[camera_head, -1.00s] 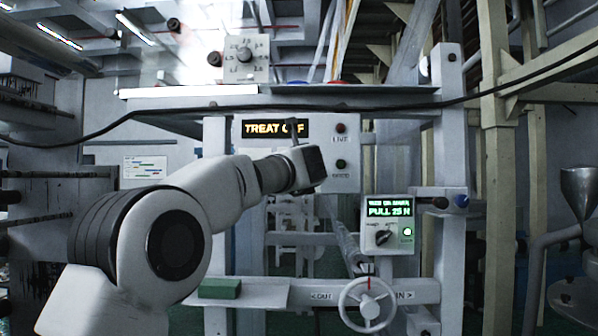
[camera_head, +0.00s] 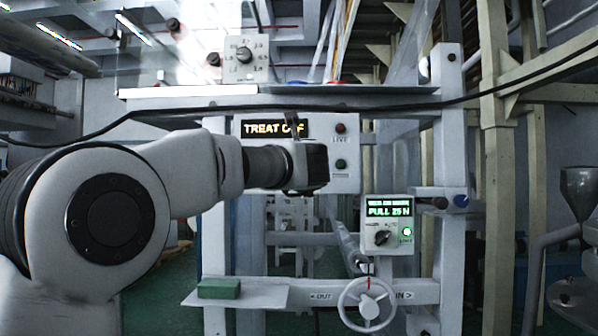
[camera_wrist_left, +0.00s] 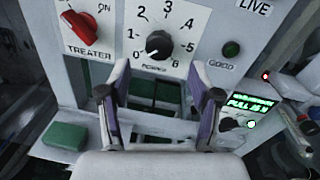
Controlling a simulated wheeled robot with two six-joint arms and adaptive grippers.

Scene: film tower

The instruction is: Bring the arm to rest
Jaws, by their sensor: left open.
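My left arm comes in from the left in the head view. Its left gripper (camera_head: 308,166) is in front of the panel under the "TREAT OFF" display (camera_head: 274,128). In the left wrist view the two fingers of the left gripper (camera_wrist_left: 160,105) stand apart with nothing between them. Beyond them are the black power dial (camera_wrist_left: 158,46), pointing near 0, and the red treater knob (camera_wrist_left: 80,27). The fingers look apart from both. My right gripper is in neither view.
A small box reading "PULL 25 N" (camera_head: 388,225) and a white handwheel (camera_head: 367,304) are at the lower right. A green block (camera_head: 219,288) lies on a small shelf (camera_head: 262,297). A black cable (camera_head: 400,107) crosses the tower. Beams stand at the right.

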